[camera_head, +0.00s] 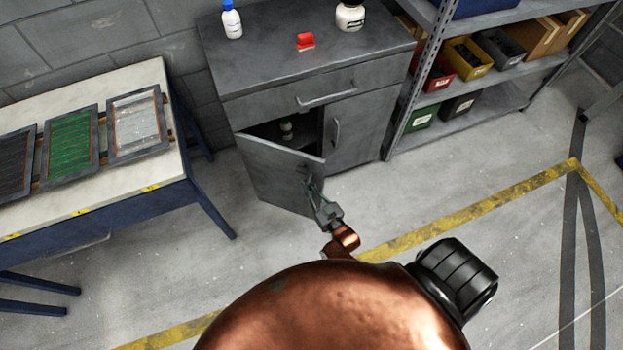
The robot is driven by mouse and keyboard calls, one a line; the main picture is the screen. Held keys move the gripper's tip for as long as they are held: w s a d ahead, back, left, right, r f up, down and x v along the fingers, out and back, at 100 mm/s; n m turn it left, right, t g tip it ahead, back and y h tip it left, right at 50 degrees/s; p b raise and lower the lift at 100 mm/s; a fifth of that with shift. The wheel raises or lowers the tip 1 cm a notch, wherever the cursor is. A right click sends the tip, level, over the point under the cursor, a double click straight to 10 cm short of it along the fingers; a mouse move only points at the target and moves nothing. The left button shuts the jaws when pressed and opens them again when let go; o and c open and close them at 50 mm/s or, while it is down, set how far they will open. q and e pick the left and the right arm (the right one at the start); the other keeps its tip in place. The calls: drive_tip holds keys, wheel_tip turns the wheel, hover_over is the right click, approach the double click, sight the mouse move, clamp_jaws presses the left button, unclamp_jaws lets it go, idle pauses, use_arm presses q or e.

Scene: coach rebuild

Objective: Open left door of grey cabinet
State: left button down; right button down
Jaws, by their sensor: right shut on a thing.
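The grey cabinet (240,75) stands against the wall with a drawer (290,98) on top and two doors below. Its left door (272,178) is partly open, swung outward, and a small bottle (286,128) shows inside. The right door (355,128) is shut, with its handle (336,132) in view. My right gripper (315,192) is at the free edge of the left door and shut on the door's handle, which is mostly hidden by the fingers. My left gripper is not in view.
A workbench (95,200) with framed panels stands at the left. A shelf rack (480,80) with coloured bins stands at the right of the cabinet. Bottles and a red object (305,41) sit on the cabinet top. The floor (420,180) in front is clear, marked with yellow lines.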

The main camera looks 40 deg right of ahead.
drive_tip(key=shift+s+a+f, duration=0.15)
drive_tip(key=shift+s+a, duration=0.15)
drive_tip(key=shift+s, duration=0.15)
drive_tip(key=c, duration=2.1)
unclamp_jaws()
drive_tip(key=shift+w+a, duration=0.1)
drive_tip(key=shift+a, duration=0.05)
drive_tip(key=s, duration=1.2)
drive_tip(key=shift+a, duration=0.25)
